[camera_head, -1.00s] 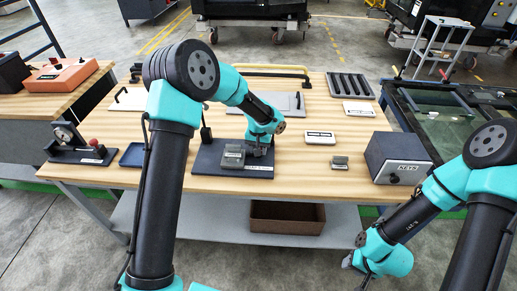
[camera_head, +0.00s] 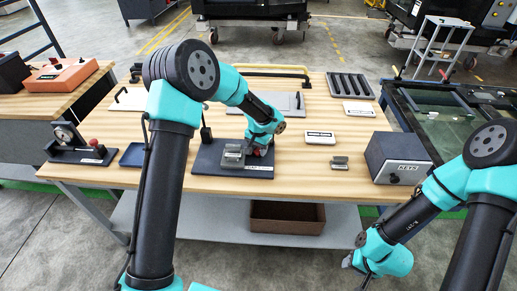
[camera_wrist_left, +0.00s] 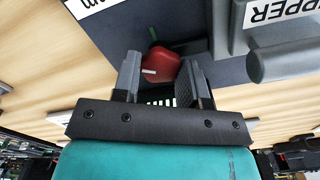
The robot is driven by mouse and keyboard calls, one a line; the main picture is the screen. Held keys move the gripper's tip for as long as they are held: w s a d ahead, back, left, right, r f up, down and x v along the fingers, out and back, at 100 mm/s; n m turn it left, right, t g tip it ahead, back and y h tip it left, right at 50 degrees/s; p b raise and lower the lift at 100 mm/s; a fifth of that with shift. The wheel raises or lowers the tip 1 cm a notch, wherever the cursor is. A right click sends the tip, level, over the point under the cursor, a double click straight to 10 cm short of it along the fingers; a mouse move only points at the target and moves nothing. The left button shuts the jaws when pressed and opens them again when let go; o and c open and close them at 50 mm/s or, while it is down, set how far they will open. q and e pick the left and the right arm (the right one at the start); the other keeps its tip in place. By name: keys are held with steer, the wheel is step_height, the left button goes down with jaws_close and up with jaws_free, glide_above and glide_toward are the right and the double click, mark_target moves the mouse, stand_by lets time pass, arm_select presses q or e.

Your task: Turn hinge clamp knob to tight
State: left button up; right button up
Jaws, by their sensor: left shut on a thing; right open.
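The red knob (camera_wrist_left: 159,64) with a white pointer line sits on a dark base plate (camera_head: 207,163), with a green mark (camera_wrist_left: 180,43) beside it. In the wrist view the pointer line points left, away from the green mark. My left gripper (camera_wrist_left: 161,78) is shut on the red knob, one finger on each side. In the head view the left gripper (camera_head: 259,149) mostly hides the knob. A grey hinge block (camera_head: 232,155) stands on the plate beside the knob. My right gripper (camera_head: 350,262) is open and empty at the lower right, clear of the table.
A grey KEYS box (camera_head: 397,158) stands at the table's right. A small grey block (camera_head: 339,163) and a white labelled box (camera_head: 320,138) lie nearer the plate. A blue tray (camera_head: 132,155) and a gauge stand (camera_head: 72,145) are on the left.

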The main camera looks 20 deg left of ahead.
mark_target(258, 150)
arm_select(q)
steer(key=o, duration=0.9)
steer(key=shift+r, duration=0.1)
step_height(258, 150, up, 17)
steer(key=shift+r, duration=0.15)
